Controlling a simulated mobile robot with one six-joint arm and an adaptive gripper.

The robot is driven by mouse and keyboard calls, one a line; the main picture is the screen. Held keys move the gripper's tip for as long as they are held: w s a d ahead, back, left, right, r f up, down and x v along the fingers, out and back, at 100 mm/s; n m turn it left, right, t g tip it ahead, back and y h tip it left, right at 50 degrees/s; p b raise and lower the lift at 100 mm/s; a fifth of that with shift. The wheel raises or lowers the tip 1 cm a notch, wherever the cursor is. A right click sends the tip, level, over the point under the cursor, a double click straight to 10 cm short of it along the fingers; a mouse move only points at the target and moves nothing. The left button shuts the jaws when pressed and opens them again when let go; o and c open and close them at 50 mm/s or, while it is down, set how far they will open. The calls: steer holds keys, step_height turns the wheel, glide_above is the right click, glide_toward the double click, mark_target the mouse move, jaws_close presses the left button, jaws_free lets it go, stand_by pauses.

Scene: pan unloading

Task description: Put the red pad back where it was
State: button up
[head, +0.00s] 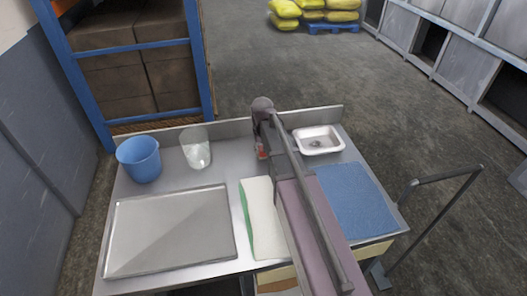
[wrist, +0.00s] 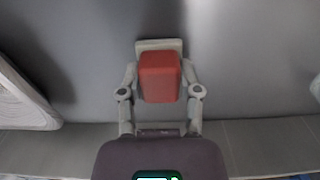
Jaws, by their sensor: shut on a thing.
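My gripper (wrist: 160,90) is shut on the red pad (wrist: 160,75), a small block with rounded corners. The pad sits between the two fingers, which cover its sides. My arm hides part of the table there. I cannot tell whether the pad touches the table top.
A clear container (head: 196,150) and a blue bucket (head: 139,160) stand left of the gripper. A white sink-like basin (head: 318,140) is to the right. A metal tray (head: 170,232), a pale cloth (head: 262,220) and a blue mat (head: 352,200) lie in front. A raised back edge (head: 230,120) runs behind.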

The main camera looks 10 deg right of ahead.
steer(key=shift+f, duration=0.1)
steer(key=o, duration=1)
step_height(320, 180, up, 12)
steer(key=p, duration=1.2)
steer(key=shift+s, duration=0.1)
stand_by(0.4)
steer(key=s, duration=1.7)
steer(key=shift+d, duration=0.25)
